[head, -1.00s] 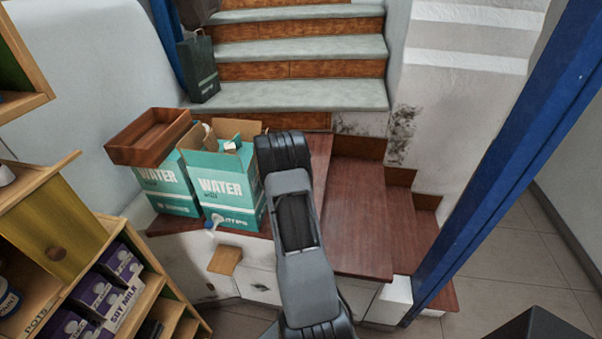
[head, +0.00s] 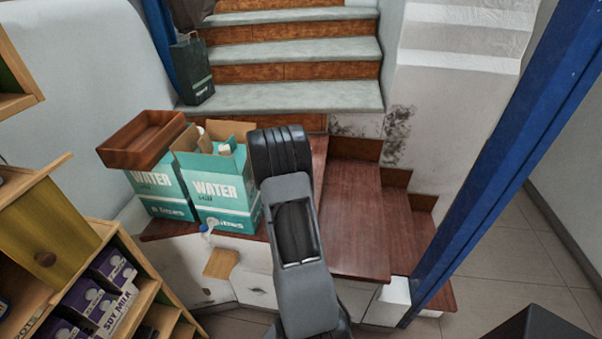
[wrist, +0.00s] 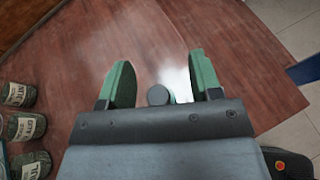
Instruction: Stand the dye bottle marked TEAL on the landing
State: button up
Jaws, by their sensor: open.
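My gripper (wrist: 160,85) is open over a reddish-brown wooden surface (wrist: 70,75) in the wrist view, its two green fingers apart. A small round grey top (wrist: 157,95) shows between the fingers, with a sliver of pale teal beside it. The gripper body hides the rest, and I cannot tell whether it is a bottle. Several dark jars or bottles (wrist: 25,127) with cream labels stand at the left edge; I cannot read TEAL on any. In the head view my arm hides the gripper's fingers. Reddish-brown wooden treads (head: 350,215) show right of the arm.
Two teal-and-white WATER boxes (head: 222,195), one open, stand left of my arm, with a wooden tray (head: 140,138) on top. A shelf with soy milk cartons (head: 110,265) is lower left. A blue post (head: 490,165) slants at right. Stairs (head: 300,95) rise behind.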

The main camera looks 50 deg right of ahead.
jog(key=s+a+r, duration=0.8)
jog(key=s, duration=0.1)
jog(key=shift+s+b, duration=0.15)
jog(key=shift+b, duration=0.3)
jog(key=shift+a, duration=0.1)
jog(key=s+a+f+m+g+y, duration=0.3)
jog(key=s+a+m+y, duration=0.25)
jog(key=a+m, duration=0.6)
jog(key=a+r+m+t+y, duration=0.2)
jog(key=a+r+m+y, duration=0.1)
jog(key=a, duration=0.7)
jog(key=s+a+r+m+t+y+p, duration=0.1)
jog(key=a+r+m+t+y, duration=0.1)
jog(key=a, duration=0.8)
jog(key=r+m+y, duration=0.1)
jog(key=m+y, duration=0.1)
jog(key=m, duration=0.1)
jog(key=shift+a+t+y, duration=0.3)
jog(key=shift+a+y, duration=0.05)
jog(key=shift+a, duration=0.05)
